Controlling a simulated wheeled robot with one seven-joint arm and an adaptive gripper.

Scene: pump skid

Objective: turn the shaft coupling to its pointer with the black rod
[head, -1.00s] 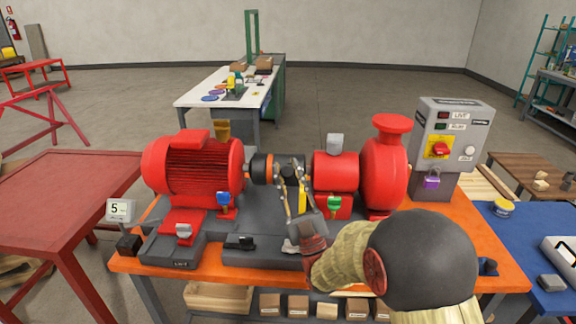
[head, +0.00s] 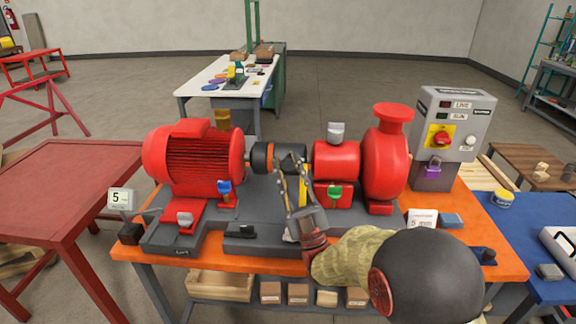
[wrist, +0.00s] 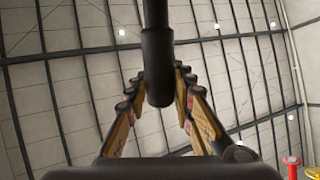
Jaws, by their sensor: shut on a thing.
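The shaft coupling (head: 264,157) is dark with an orange band. It sits between the red motor (head: 196,160) and the red pump (head: 385,165). My gripper (head: 291,170) is raised in front of the coupling's right part and hides some of it. In the wrist view my gripper (wrist: 158,90) is shut on the black rod (wrist: 157,65), which stands between the fingers and runs up out of the picture. I cannot tell in the head view whether the rod touches the coupling.
A grey control box (head: 455,110) with a red switch and purple padlock stands at the right. Small boxes sit on the shelf below.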

